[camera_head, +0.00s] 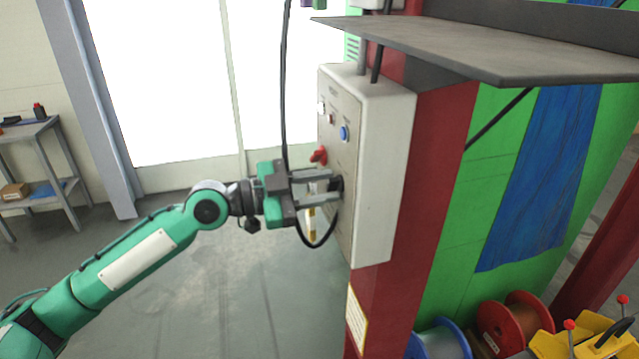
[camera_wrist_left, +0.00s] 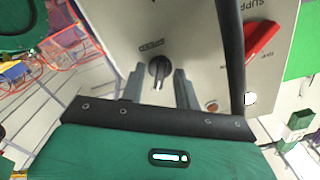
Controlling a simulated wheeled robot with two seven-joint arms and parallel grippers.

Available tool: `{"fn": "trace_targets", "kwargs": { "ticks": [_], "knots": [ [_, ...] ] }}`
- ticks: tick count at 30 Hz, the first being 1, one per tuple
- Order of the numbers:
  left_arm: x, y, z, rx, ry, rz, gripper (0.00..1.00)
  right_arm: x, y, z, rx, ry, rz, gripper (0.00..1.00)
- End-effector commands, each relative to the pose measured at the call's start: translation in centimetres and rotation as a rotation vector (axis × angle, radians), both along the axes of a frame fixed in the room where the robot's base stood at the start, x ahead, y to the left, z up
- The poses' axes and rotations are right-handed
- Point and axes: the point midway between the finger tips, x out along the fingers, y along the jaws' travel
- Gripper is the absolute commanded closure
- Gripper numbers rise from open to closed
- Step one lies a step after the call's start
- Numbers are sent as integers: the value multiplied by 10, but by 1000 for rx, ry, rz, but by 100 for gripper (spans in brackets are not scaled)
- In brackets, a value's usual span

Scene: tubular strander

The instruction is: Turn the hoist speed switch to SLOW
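The hoist speed switch appears to be the black rotary knob low on the front of the grey control box (camera_head: 380,170). In the left wrist view the knob (camera_wrist_left: 158,69) shows whole, with a pale pointer line and a small label plate beside it, too small to read. My left gripper (camera_head: 333,187) reaches the box front from the left. Its two fingers are apart on either side of the knob, with a visible gap to it in the left wrist view. In the head view the fingers partly hide the knob (camera_head: 338,184). My right gripper is not in view.
A red supply handle (camera_head: 319,155) sits just above my left gripper; a blue button (camera_head: 344,133) is higher. A black cable (camera_head: 284,80) hangs close by and loops under the gripper. A grey shelf plate (camera_head: 480,45) juts out above the box.

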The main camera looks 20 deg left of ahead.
Motion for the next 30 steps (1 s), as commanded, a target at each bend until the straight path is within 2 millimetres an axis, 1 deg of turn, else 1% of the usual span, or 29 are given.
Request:
{"fn": "trace_targets", "kwargs": {
  "ticks": [2, 5, 7, 14, 20, 26, 30],
  "knots": [
    [0, 0, 0, 0, 0, 0, 68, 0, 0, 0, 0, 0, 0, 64],
    [0, 0, 0, -1, 1, 0, 86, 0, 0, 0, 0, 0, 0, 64],
    [0, 0, 0, -1, 1, 0, 100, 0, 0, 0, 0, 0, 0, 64],
    [0, 0, 0, -3, 4, 0, 100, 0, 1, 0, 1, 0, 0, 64],
    [0, 0, -1, -29, 42, 0, 100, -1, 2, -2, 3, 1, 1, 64],
    [0, 1, -1, -94, 141, 1, 100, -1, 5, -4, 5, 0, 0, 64],
    [0, 1, -1, -162, 240, 0, 100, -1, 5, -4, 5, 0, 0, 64]
  ]
}}
